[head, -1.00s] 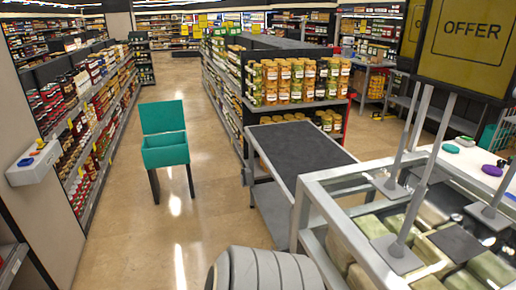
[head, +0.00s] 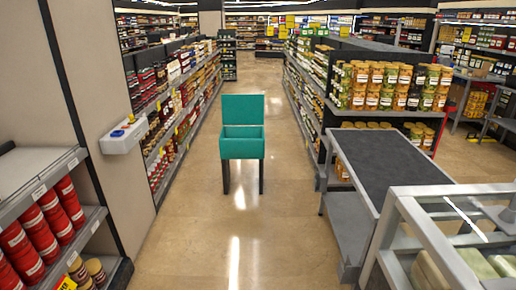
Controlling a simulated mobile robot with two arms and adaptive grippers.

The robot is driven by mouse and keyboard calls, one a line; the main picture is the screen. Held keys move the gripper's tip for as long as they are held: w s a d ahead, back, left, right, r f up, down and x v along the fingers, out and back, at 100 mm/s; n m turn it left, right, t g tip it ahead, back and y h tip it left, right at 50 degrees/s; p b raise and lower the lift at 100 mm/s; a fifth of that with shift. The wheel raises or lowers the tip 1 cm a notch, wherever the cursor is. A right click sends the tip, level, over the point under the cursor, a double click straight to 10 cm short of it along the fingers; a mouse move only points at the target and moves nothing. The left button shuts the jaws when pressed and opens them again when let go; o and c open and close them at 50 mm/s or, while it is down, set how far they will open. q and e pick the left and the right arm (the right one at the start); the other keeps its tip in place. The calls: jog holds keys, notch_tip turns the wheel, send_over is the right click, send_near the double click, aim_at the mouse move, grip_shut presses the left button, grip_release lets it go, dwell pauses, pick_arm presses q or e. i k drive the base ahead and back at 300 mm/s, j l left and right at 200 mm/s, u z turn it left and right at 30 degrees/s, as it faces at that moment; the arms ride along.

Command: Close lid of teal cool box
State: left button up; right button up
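The teal cool box (head: 242,147) stands on dark legs in the aisle ahead of me, near the middle of the head view. Its lid (head: 243,108) is open and stands upright along the back edge of the box. The inside of the box shows only as a narrow dark teal strip. Neither of my grippers shows in the head view.
A grey-topped cart (head: 385,165) stands to the right of the box, with a white-framed display case (head: 400,200) nearer me. Stocked shelves line both sides. A white wall box (head: 125,137) and a shelf of red cans (head: 40,225) are at left. Floor before the box is clear.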

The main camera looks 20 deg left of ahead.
aim_at(238, 109)
jog(key=u, duration=1.3)
jog(key=i+u, duration=0.1)
jog(key=u, duration=1.2)
jog(key=l+u, duration=0.1)
jog(key=u, duration=0.6)
jog(key=i+l+u, duration=0.1)
jog(key=u, duration=1.2)
jog(key=l+u, duration=0.1)
jog(key=u, duration=0.55)
jog(key=k+l+u, duration=0.15)
jog(key=u, duration=1.15)
jog(key=k+u, duration=0.25)
jog(key=k, duration=1.6)
jog(key=k+l+z, duration=0.1)
jog(key=k, duration=0.9)
jog(key=k+z, duration=0.25)
jog(key=k, duration=0.35)
jog(key=k+z, duration=0.2)
jog(key=k, duration=0.35)
jog(key=k+l+z, duration=0.25)
jog(key=k, duration=0.3)
jog(key=k+z, duration=0.45)
jog(key=k+l+z, duration=0.15)
jog(key=k+z, duration=0.15)
jog(key=z, duration=0.2)
